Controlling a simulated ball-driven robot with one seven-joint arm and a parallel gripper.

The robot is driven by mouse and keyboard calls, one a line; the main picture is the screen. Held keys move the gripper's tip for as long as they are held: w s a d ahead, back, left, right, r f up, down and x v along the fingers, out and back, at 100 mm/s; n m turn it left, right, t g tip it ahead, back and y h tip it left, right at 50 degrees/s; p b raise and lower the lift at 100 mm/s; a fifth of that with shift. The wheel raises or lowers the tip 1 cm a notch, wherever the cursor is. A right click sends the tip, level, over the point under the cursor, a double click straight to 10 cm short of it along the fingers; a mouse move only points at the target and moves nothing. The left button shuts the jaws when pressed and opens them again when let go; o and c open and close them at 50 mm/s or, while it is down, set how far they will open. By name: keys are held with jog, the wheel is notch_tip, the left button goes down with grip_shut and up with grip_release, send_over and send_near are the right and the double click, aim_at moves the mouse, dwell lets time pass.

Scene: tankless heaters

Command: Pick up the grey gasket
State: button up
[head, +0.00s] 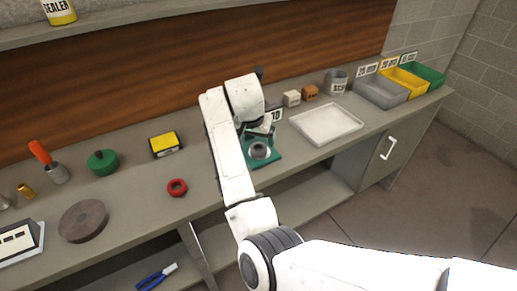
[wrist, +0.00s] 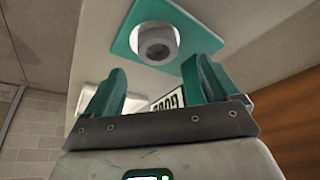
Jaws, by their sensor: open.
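The grey gasket (head: 259,151) is a thick grey ring lying on a green plate (head: 274,160) on the bench, right of my forearm. In the wrist view the gasket (wrist: 157,43) shows whole, with a dark hole, on a white round patch of the green plate (wrist: 198,36). My gripper (wrist: 160,66) has two green fingers spread wide and nothing between them. The gasket appears beyond the fingertips, apart from them. In the head view my gripper is mostly hidden by my own arm, just behind the gasket.
A sign (head: 277,115) stands behind the plate. A pale tray (head: 326,123) lies to the right, with grey (head: 381,92), yellow and green bins beyond. Left of my arm are a red ring (head: 177,187), a yellow box (head: 165,144), a green knobbed thing (head: 103,162) and a brownish disc (head: 84,220).

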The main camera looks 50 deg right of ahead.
aim_at(258, 147)
jog(key=x, duration=0.5)
jog(key=shift+s+a+p, duration=0.15)
jog(key=shift+p, duration=0.15)
jog(key=shift+c, duration=0.3)
jog(key=c, duration=1.2)
jog(key=shift+r, duration=0.1)
